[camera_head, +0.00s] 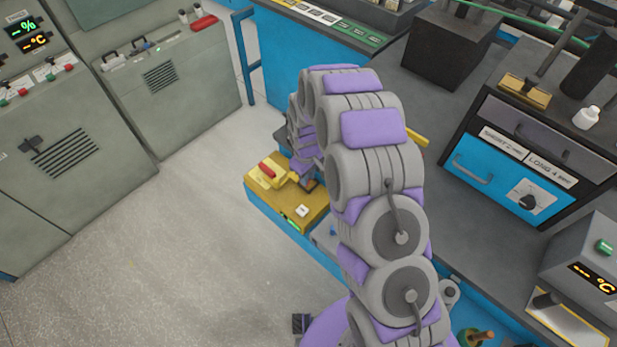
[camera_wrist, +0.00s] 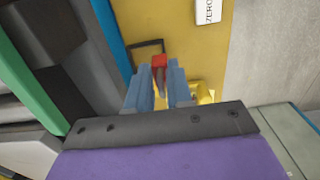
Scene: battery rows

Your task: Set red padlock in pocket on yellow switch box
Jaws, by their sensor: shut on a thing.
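The yellow switch box (camera_head: 289,204) sits at the left edge of the bench in the head view, with a red-topped lever (camera_head: 267,170) on it. In the wrist view its yellow face (camera_wrist: 188,45) fills the upper middle. A dark-outlined rectangular pocket (camera_wrist: 148,44) shows on that face. My gripper (camera_wrist: 160,80) is shut on the red padlock (camera_wrist: 159,61), whose red body shows between the fingertips, just beside the pocket's lower edge in the picture. I cannot tell whether the padlock touches the box. In the head view my arm hides the padlock.
A yellow raised part (camera_wrist: 204,93) stands close to the right finger. A white ZERO label (camera_wrist: 208,11) is on the box. Grey cabinets (camera_head: 172,90) stand at the left across clear floor (camera_head: 130,250). A blue-fronted drawer unit (camera_head: 510,175) stands on the bench at right.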

